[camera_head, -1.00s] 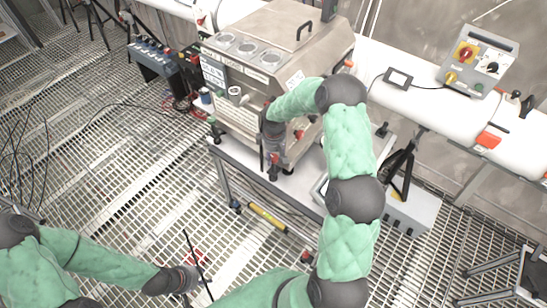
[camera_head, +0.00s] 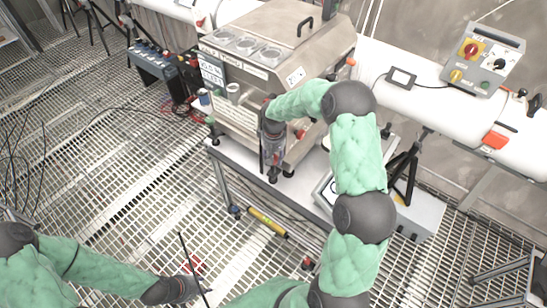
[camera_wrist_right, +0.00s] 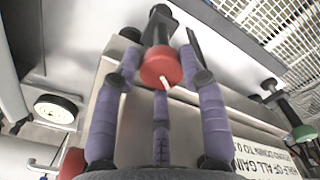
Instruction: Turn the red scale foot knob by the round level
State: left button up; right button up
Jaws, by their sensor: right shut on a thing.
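The red foot knob (camera_wrist_right: 160,67) with a white mark sits on a black stem in the right wrist view. The purple fingers of my right gripper (camera_wrist_right: 160,85) are shut around it. In the head view my right gripper (camera_head: 273,160) is low at the front corner of the steel box machine (camera_head: 262,65), and it mostly hides the knob. A round white disc with a dark rim (camera_wrist_right: 57,110), perhaps the round level, lies left of the knob. My left gripper (camera_head: 190,286) is low at the bottom of the head view, away from the machine; its fingers are unclear.
The machine stands on a white table (camera_head: 215,151). A green foot (camera_wrist_right: 272,90) stands to the right in the wrist view. A control box (camera_head: 482,60) sits on the white pipe at right. A yellow cylinder (camera_head: 268,222) lies below the table. Grated floor is open at left.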

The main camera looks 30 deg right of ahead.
jog(key=shift+s+a+f, duration=0.15)
jog(key=shift+s+f, duration=0.15)
jog(key=o, duration=1.1)
jog(key=shift+r, duration=0.15)
jog(key=shift+w, duration=0.1)
jog(key=shift+w+r, duration=0.1)
jog(key=shift+r, duration=0.5)
notch_tip(320, 180, up, 11)
jog(key=shift+f, duration=0.1)
